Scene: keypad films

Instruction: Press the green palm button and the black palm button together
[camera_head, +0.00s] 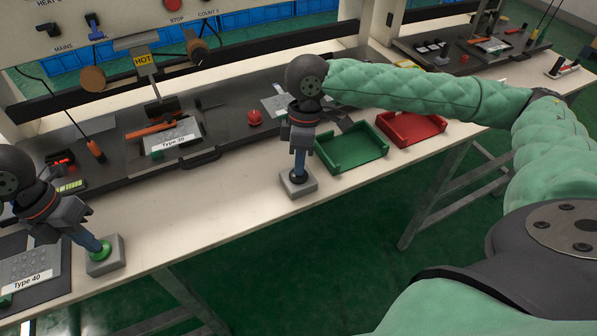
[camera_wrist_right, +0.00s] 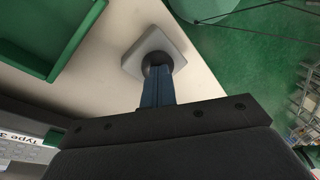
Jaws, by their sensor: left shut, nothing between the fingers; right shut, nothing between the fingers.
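The green palm button (camera_head: 106,254) sits on a small grey box near the front edge of the bench at the left. My left gripper (camera_head: 97,246) is shut and empty, its blue fingertips on or just above the green cap; contact is hard to judge. The black palm button (camera_head: 299,179) sits on another grey box at the front edge, further right. My right gripper (camera_head: 299,172) is shut and empty, pointing down with its tips at the black cap. In the right wrist view the fingers end at the black button (camera_wrist_right: 147,70), which they partly hide.
A green tray (camera_head: 350,162) and a red tray (camera_head: 428,137) lie right of the black button. A keypad labelled Type 39 (camera_head: 175,135) lies on the dark mat behind. A Type 40 keypad (camera_head: 35,268) lies at far left. The bench front between the buttons is clear.

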